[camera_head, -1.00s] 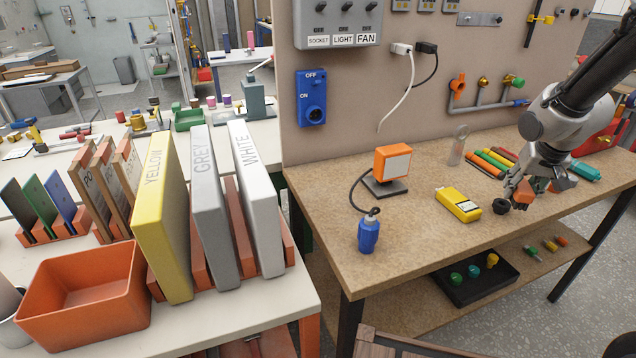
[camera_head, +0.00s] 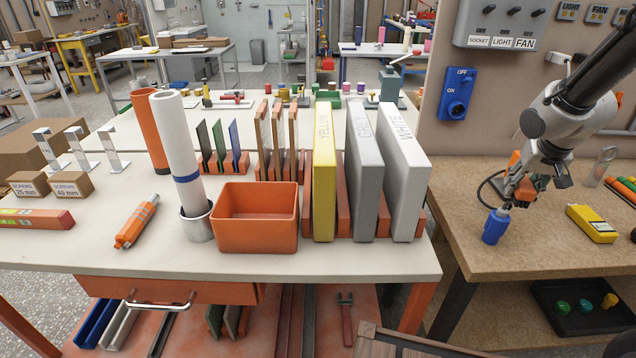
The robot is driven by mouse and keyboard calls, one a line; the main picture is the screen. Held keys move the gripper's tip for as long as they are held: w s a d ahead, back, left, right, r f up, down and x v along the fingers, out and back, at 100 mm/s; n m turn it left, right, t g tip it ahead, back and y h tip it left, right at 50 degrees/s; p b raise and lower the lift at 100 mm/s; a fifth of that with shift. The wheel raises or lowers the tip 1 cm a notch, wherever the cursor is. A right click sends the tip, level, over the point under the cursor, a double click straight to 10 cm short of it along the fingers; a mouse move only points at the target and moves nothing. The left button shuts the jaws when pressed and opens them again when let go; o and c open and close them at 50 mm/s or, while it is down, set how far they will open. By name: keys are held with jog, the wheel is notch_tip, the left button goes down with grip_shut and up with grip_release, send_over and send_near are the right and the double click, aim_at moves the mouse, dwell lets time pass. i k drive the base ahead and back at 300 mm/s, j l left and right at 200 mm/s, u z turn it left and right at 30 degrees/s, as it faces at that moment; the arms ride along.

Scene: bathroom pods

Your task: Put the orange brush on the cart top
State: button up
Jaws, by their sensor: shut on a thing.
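My gripper (camera_head: 522,195) is at the right of the head view, pointing down over the brown workbench. It is shut on a small orange thing (camera_head: 540,183), which I take to be the orange brush. The fingers hide most of it, so its full shape cannot be told. A corner of a brown wooden top with a dark rim (camera_head: 385,342), probably the cart top, shows at the bottom edge. Most of it is out of frame. It is well below and left of my gripper.
A blue connector (camera_head: 495,227) and a yellow meter (camera_head: 591,223) stand or lie on the brown workbench (camera_head: 460,195) near my gripper. The white table (camera_head: 100,240) at left holds an orange bin (camera_head: 256,242), upright binders (camera_head: 325,175) and an orange tool (camera_head: 137,221).

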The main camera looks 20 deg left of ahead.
aim_at(101, 224)
jog(key=i+l+u, duration=0.1)
jog(key=l+u, duration=0.6)
jog(key=l, duration=0.25)
jog(key=l+u, duration=0.35)
jog(key=k+l+u, duration=0.1)
jog(key=l+u, duration=0.2)
jog(key=l, duration=0.3)
jog(key=k+l+u, duration=0.15)
jog(key=l+u, duration=0.2)
jog(key=k+l+u, duration=0.2)
jog(key=l+u, duration=0.15)
jog(key=l, duration=0.15)
jog(key=k+l+u, duration=0.2)
jog(key=l+u, duration=0.15)
jog(key=k+l+u, duration=0.35)
jog(key=i+j+z, duration=0.1)
jog(key=i+j, duration=0.45)
jog(key=i+j+z, duration=0.1)
jog(key=i+j, duration=0.45)
jog(key=i+j+z, duration=0.1)
jog(key=i+j, duration=1.15)
jog(key=i+j+z, duration=0.15)
jog(key=i+j, duration=0.4)
jog(key=j, duration=0.2)
